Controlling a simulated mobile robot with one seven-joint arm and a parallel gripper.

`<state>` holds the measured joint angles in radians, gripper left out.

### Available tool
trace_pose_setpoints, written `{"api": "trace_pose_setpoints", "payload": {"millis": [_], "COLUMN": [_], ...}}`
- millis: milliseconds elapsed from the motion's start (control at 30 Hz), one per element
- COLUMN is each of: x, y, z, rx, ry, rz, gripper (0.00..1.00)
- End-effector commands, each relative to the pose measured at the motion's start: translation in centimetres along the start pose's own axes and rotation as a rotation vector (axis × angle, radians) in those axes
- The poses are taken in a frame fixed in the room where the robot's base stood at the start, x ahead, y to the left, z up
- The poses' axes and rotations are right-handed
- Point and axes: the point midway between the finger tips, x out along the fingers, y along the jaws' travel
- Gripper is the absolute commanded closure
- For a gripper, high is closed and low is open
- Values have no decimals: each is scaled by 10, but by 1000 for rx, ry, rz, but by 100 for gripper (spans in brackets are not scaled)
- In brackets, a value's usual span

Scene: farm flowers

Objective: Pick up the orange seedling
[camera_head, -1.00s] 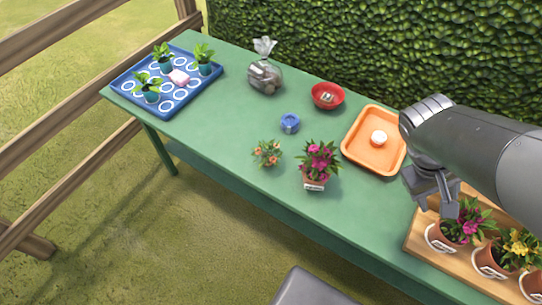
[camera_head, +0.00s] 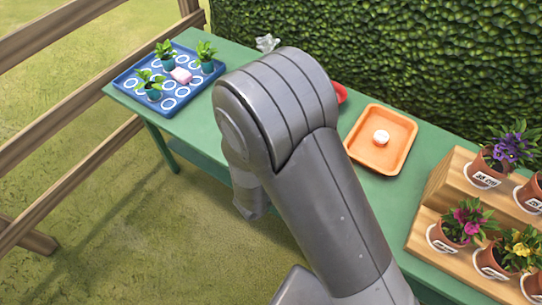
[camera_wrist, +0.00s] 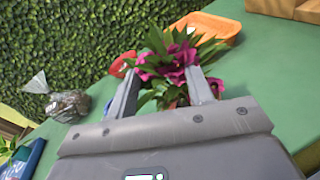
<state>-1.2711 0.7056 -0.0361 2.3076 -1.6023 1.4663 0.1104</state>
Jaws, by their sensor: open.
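The orange-flowered seedling shows in neither current view; in the head view my arm covers the middle of the table where it stood. In the wrist view my gripper (camera_wrist: 162,88) is open, with its two fingers apart. A plant with magenta flowers (camera_wrist: 180,60) and green leaves shows between and beyond the fingers. I cannot tell its distance from them. In the head view my gripper's fingers are hidden behind my arm.
A bag (camera_wrist: 68,105) and hedge (camera_wrist: 60,40) show behind.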

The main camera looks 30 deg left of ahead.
Motion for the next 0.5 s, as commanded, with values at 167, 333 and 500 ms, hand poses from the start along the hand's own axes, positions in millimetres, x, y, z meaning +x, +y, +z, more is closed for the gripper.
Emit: {"api": "trace_pose_setpoints", "payload": {"millis": [167, 333, 500], "x": [-58, -99, -113], "y": [33, 46, 50], "z": [-64, -104, -120], "rx": [-149, -227, -253], "ry": [-7, -6, -6], "rz": [308, 505, 580], "gripper": [53, 53, 53]}}
